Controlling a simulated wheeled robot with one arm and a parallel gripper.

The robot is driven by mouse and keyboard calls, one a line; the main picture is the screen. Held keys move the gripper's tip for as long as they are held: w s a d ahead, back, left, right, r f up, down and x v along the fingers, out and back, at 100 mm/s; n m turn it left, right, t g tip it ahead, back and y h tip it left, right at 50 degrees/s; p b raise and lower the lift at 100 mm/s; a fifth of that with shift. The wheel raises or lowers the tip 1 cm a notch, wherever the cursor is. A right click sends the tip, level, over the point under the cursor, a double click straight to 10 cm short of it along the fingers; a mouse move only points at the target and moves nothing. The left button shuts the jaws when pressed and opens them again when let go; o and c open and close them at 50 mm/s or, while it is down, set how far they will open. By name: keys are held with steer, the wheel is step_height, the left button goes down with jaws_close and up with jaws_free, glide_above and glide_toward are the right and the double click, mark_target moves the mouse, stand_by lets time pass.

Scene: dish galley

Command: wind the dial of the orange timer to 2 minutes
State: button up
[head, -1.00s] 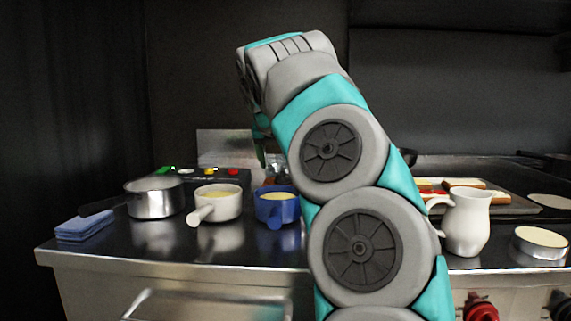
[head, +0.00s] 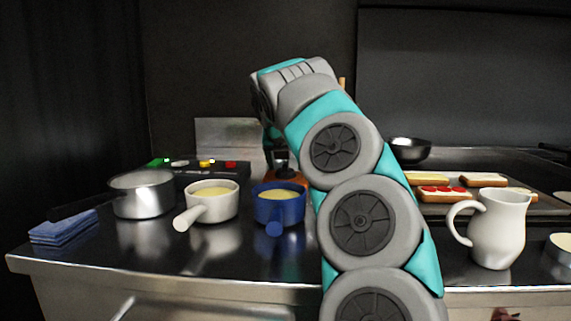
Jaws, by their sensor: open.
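A small part of an orange thing, likely the orange timer (head: 301,178), shows behind the blue pot and left of my arm. Its dial cannot be made out. My gripper (head: 281,160) points down just above and beside it, at the back of the counter. The gripper is open, small in view and partly covered by my own arm. I cannot tell whether it touches the timer.
A blue pot (head: 279,209), a cream pot (head: 212,207) and a steel saucepan (head: 143,203) stand left of my arm. Behind them is a panel with coloured buttons (head: 204,166). A white jug (head: 499,235) and a tray of bread slices (head: 535,207) are right.

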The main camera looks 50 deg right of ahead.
steer(key=shift+w+f, duration=0.1)
steer(key=shift+f, duration=0.05)
jaws_close()
stand_by(0.5)
